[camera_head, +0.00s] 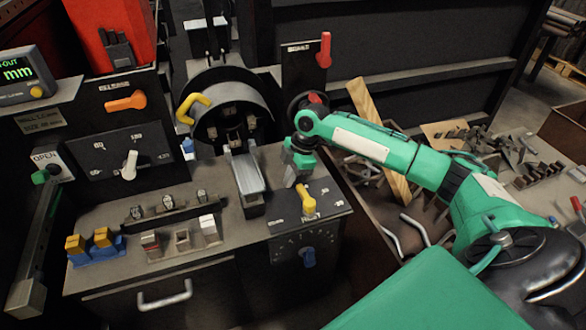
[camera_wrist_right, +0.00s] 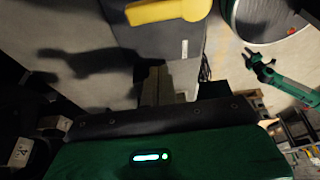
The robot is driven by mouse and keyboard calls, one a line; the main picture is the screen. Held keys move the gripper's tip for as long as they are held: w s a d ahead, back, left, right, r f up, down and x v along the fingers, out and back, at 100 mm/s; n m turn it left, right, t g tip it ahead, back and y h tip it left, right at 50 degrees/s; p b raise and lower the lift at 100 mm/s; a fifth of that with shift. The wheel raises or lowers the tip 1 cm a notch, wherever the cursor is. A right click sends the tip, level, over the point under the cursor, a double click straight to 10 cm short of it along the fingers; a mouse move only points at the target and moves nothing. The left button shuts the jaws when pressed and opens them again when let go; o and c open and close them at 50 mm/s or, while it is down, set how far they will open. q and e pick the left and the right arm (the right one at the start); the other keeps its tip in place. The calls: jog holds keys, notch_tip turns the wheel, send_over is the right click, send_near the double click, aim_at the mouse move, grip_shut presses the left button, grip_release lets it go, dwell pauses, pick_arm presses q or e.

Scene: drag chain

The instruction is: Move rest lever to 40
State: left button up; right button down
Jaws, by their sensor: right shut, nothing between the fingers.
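A yellow lever (camera_head: 306,200) stands on the top of the console's right-hand block, and I cannot read its label. My right gripper (camera_head: 295,177) is shut and empty, pointing down just behind the yellow lever. In the right wrist view, its closed fingers (camera_wrist_right: 167,72) show below a yellow handle (camera_wrist_right: 168,11), apart from it. My left gripper is not in view.
A grey metal block (camera_head: 248,180) stands left of my right gripper. A red lever (camera_head: 324,50) rises behind. An orange lever (camera_head: 126,101), a white lever (camera_head: 130,165) and a yellow hook-shaped handle (camera_head: 190,107) are further left. A parts bin lies under my right arm.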

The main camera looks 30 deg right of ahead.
aim_at(305, 199)
jog(key=x, duration=0.5)
jog(key=shift+f, duration=0.2)
jog(key=d, duration=0.2)
jog(key=shift+s+d+r+p, duration=0.15)
jog(key=shift+s+d+p, duration=0.1)
jog(key=shift+d+p, duration=0.1)
jog(key=shift+s+d, duration=0.15)
jog(key=shift+d, duration=0.45)
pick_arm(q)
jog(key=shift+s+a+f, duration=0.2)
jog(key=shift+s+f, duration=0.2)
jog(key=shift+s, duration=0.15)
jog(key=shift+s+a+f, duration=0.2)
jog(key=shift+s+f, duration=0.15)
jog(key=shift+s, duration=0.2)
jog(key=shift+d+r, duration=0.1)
